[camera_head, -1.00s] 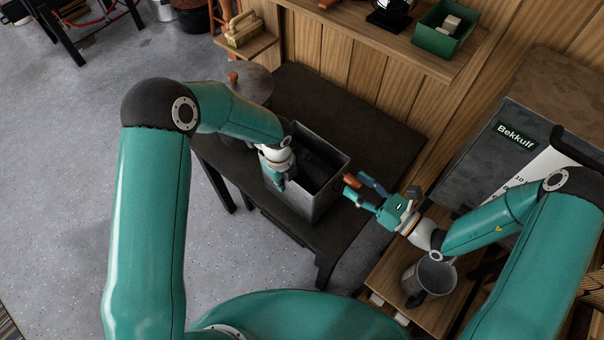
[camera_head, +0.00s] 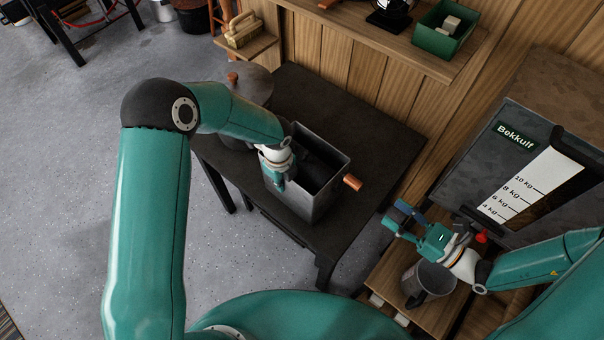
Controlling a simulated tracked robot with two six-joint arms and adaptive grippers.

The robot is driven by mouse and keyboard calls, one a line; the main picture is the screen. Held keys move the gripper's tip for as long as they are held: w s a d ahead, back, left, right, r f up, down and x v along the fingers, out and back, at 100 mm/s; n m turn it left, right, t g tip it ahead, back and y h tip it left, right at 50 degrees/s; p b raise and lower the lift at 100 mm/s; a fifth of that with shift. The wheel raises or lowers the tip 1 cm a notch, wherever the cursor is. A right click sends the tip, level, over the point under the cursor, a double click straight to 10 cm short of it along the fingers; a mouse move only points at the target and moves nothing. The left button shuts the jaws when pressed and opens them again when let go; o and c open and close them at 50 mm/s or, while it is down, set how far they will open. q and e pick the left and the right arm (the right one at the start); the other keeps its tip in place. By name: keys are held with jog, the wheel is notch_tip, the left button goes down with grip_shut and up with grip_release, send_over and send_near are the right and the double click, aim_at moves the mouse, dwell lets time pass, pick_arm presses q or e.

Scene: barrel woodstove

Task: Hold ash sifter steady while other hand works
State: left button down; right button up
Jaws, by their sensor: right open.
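The ash sifter (camera_head: 312,202) is a grey metal box with an open top and dark inside, standing on a dark table. An orange-brown handle (camera_head: 353,182) sticks out from its right side. My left gripper (camera_head: 276,180) is at the box's left wall, near the rim; its fingers are partly hidden, so I cannot tell whether they grip it. My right gripper (camera_head: 397,219) is open and empty, to the right of the box and apart from the handle.
A metal mug (camera_head: 427,283) stands on a wooden shelf below my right gripper. A round lidded pot (camera_head: 249,80) is behind my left arm. The dark table (camera_head: 380,140) has bare room behind the box.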

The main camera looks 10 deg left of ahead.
jog(key=shift+s+d, duration=0.3)
jog(key=shift+d, duration=0.1)
pick_arm(q)
jog(key=c, duration=1.2)
grip_release()
jog(key=shift+c, duration=0.2)
